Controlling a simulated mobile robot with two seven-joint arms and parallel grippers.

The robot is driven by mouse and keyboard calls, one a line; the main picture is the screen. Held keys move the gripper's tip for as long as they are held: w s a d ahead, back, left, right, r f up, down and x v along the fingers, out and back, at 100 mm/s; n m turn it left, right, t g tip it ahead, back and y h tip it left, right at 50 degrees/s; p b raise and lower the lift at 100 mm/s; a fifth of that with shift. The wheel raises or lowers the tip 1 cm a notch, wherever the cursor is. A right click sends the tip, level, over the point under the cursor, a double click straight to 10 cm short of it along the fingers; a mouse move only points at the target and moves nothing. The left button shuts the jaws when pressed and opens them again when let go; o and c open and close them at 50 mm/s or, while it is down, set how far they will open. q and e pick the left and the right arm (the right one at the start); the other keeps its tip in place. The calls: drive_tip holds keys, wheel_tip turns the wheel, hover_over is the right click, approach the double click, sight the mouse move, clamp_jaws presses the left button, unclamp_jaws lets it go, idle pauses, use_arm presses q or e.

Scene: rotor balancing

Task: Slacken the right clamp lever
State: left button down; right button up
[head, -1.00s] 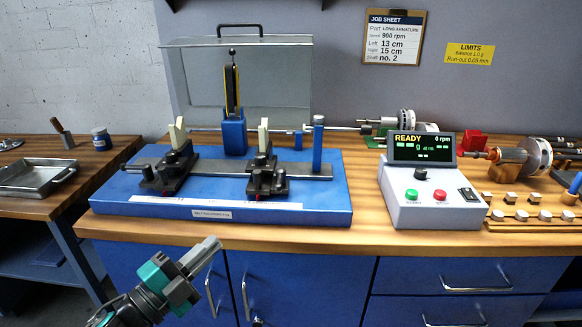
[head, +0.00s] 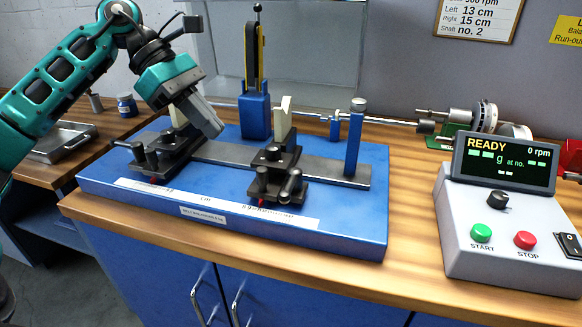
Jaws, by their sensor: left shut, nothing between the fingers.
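The right support (head: 270,172) is a black carriage on the steel rail, with a cream upright (head: 284,118) behind it. The right clamp lever (head: 291,183) appears as a dark handle at the front of this carriage; its exact angle is hard to tell. My left gripper (head: 212,128) is shut and empty. It points down and right, above and behind the left support (head: 165,152), partly hiding that support's cream upright. In the picture it is up and left of the right lever, apart from it. My right gripper is out of view.
The blue base (head: 340,225) carries both supports, a blue post (head: 355,140) and a tall yellow-black piece (head: 254,55) in a blue block. A control box (head: 510,240) reading READY, 0 rpm stands to the right. Wood is clear between base and box.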

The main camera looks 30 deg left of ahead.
sight(290, 190)
use_arm(q)
drive_tip(key=shift+s+a+r, duration=0.1)
drive_tip(key=shift+a, duration=0.1)
drive_tip(key=x, duration=1)
drive_tip(key=shift+d, duration=0.25)
drive_tip(key=shift+w+d+f, duration=0.15)
drive_tip(key=shift+d, duration=0.4)
drive_tip(key=shift+w+d+f, duration=0.1)
drive_tip(key=shift+w+d, duration=0.1)
drive_tip(key=shift+d, duration=0.35)
drive_tip(key=shift+w+d+f, duration=0.15)
drive_tip(key=shift+d+f, duration=0.05)
drive_tip(key=shift+d, duration=0.35)
